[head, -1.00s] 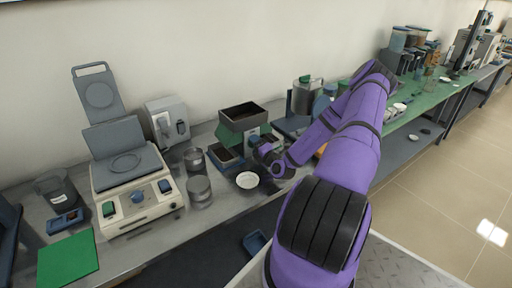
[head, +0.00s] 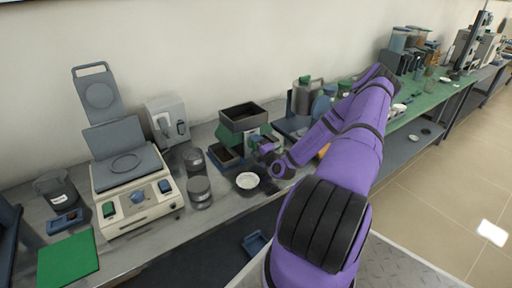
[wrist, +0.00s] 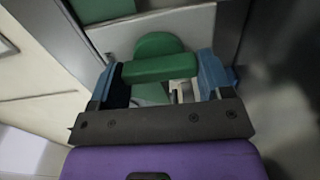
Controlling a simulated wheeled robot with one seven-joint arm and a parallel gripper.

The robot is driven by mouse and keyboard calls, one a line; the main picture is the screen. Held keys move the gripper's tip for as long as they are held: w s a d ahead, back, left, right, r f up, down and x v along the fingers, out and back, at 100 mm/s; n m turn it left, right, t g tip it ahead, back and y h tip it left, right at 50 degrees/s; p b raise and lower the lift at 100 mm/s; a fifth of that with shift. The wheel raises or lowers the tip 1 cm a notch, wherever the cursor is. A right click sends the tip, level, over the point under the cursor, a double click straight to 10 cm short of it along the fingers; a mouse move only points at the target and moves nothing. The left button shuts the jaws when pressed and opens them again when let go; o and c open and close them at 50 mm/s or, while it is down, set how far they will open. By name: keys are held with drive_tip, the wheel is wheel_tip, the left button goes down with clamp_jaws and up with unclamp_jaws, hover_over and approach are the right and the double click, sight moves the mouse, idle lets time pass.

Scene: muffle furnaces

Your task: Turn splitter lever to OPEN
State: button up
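The splitter (head: 242,118) is a green box with a dark open hopper on top, on the bench in the middle of the head view. Its green lever (wrist: 160,68) shows in the wrist view as a bar across a round green hub (wrist: 157,44). My gripper (head: 262,149) is at the splitter's front right side. In the wrist view, my gripper (wrist: 160,78) has its two blue fingers wide apart, one by each end of the bar. I cannot tell whether they touch it. The lever is hidden in the head view.
A white dish (head: 247,181) and a dark pan (head: 225,157) lie close to my gripper. Metal tins (head: 199,190) and a balance (head: 135,190) stand to the left. Canisters (head: 303,95) stand behind my arm on the right. A green mat (head: 68,260) lies at the far left.

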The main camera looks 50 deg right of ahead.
drive_tip(key=o, duration=0.4)
drive_tip(key=shift+o, duration=0.2)
drive_tip(key=shift+s, duration=0.1)
drive_tip(key=v, duration=1)
drive_tip(key=shift+s+a, duration=0.15)
drive_tip(key=shift+s, duration=0.15)
